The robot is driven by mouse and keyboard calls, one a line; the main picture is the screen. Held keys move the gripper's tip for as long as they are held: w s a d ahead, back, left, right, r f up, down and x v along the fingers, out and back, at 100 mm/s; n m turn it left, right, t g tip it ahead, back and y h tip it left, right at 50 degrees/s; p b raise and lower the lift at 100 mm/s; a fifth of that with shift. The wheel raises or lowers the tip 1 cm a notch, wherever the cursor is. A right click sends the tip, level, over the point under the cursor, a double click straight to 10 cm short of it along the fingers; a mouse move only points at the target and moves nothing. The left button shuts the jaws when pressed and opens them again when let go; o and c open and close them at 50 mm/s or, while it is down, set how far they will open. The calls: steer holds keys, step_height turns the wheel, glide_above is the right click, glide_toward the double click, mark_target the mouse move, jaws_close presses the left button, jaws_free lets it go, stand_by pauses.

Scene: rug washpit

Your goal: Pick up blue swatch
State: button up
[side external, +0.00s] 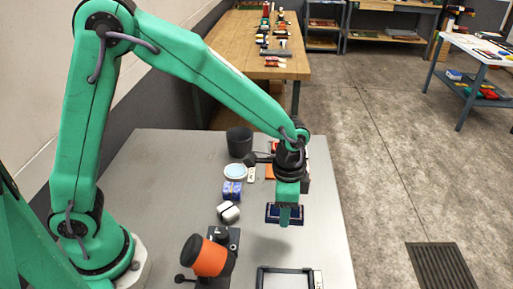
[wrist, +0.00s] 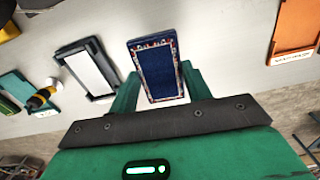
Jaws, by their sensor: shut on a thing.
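The blue swatch (wrist: 161,73) is a dark blue rectangle with a patterned red and white border along its edges. In the wrist view it sits between the two green fingers of my gripper (wrist: 158,85), which is shut on it. In the side external view the blue swatch (side external: 271,212) shows on both sides of my gripper (side external: 285,215), which covers its middle. A soft shadow lies on the grey table below, and the swatch appears raised above the surface.
On the grey table (side external: 180,160) stand a black cup (side external: 239,141), a pale blue dish (side external: 235,171), a small blue box (side external: 232,188) and an orange-bodied device (side external: 209,258). A black frame (side external: 262,278) lies at the front. An orange tray (wrist: 295,28) shows in the wrist view.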

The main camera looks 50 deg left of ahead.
steer(key=s+d+r, duration=0.3)
steer(key=s+d, duration=0.1)
steer(key=shift+s+r, duration=0.3)
stand_by(0.5)
steer(key=w+a+f, duration=0.2)
steer(key=w+a, duration=0.8)
steer(key=w, duration=0.1)
steer(key=w+a+f, duration=0.1)
steer(key=w+a, duration=0.9)
steer(key=w, duration=0.1)
steer(key=shift+a+f+n, duration=0.3)
steer(key=shift+a+f, duration=0.05)
steer(key=shift+a, duration=0.05)
steer(key=shift+w+f, duration=0.1)
steer(key=shift+f, duration=2.75)
steer(key=shift+f, duration=0.5)
